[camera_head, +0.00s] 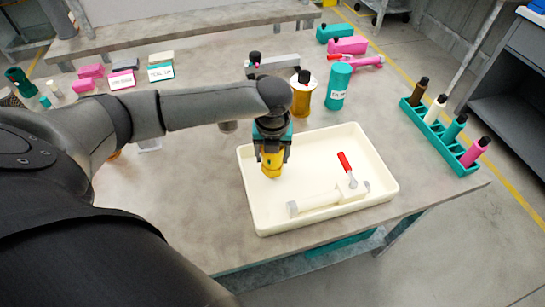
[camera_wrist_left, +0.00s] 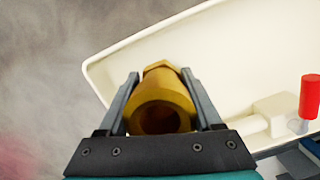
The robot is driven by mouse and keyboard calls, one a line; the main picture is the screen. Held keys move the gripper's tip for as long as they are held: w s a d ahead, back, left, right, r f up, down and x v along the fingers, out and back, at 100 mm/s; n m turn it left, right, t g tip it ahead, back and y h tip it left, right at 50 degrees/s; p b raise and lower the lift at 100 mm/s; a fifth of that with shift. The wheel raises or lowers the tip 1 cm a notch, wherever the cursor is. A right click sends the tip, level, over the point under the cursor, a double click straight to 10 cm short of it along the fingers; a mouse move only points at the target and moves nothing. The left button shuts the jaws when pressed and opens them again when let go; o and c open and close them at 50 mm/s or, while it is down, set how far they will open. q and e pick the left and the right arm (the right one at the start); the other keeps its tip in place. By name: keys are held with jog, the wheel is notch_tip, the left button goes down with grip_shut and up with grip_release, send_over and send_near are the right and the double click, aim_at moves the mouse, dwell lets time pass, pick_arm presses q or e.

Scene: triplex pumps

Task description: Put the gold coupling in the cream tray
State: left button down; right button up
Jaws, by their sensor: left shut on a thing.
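The gold coupling (camera_head: 271,161) is held in my left gripper (camera_head: 271,150), above the left part of the cream tray (camera_head: 385,172). In the left wrist view the gold coupling (camera_wrist_left: 162,104) sits between the two fingers of the left gripper (camera_wrist_left: 165,100), its round open end facing the camera. The tray's wall (camera_wrist_left: 150,48) shows behind it in that view. Whether the coupling touches the tray floor cannot be told. My right gripper is not in view.
A cream valve-like part (camera_head: 325,198) with a red handle (camera_head: 345,161) lies in the tray's right part. A teal rack (camera_head: 440,135) with several bottles is at the right.

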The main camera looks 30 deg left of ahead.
pick_arm(q)
jog(key=shift+f, duration=0.2)
jog(key=shift+c, duration=0.2)
grip_release()
jog(key=shift+f, duration=0.1)
jog(key=r+p, duration=0.1)
jog(key=r, duration=0.3)
jog(key=s+r+p, duration=0.1)
jog(key=r, duration=0.3)
jog(key=d+r+p, duration=0.1)
jog(key=r, duration=0.3)
jog(key=shift+s+r, duration=0.1)
jog(key=shift+s, duration=0.15)
